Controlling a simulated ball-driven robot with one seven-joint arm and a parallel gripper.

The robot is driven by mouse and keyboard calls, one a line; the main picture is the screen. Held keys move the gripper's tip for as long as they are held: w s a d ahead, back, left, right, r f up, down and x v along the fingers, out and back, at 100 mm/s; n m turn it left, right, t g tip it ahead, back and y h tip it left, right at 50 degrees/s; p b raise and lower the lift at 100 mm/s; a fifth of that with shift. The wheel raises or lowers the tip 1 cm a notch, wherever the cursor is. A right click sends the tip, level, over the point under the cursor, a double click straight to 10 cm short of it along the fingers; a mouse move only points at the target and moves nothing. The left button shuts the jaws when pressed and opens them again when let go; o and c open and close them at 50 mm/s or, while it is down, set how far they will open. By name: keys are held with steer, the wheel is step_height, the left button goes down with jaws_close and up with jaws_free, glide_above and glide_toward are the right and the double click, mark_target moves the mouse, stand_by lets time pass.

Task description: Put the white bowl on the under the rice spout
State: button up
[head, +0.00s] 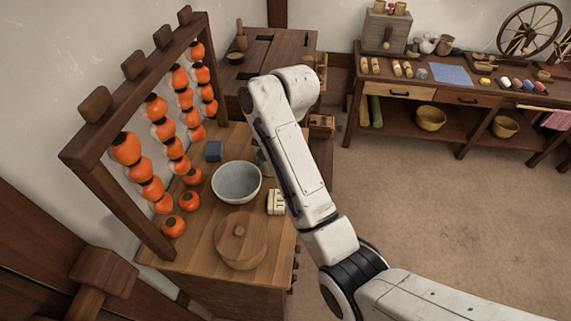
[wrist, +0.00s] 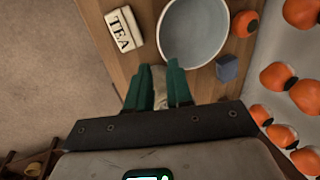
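The white bowl (head: 236,183) stands upright and looks empty on the wooden counter (head: 199,248). It also shows in the wrist view (wrist: 195,32), cut off by the top edge. My gripper (wrist: 160,68) has two green fingers, apart from each other, with the tips near the bowl's rim. I cannot tell whether they touch it. A pale patch shows between the fingers, too unclear to name. In the head view my arm mostly hides the gripper, at the bowl's far right side. I cannot make out the rice spout.
A round wooden lid (head: 241,241), a TEA box (head: 276,202), a blue block (head: 214,151) and orange persimmons (head: 188,201) surround the bowl. A rack (head: 117,201) of hanging persimmons stands left. A wooden cabinet (head: 285,45) stands behind. The floor (head: 430,210) at right is clear.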

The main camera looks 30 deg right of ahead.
steer(key=shift+d+r, duration=0.1)
steer(key=shift+r, duration=0.2)
steer(key=shift+s+f, duration=0.1)
steer(key=shift+s, duration=0.05)
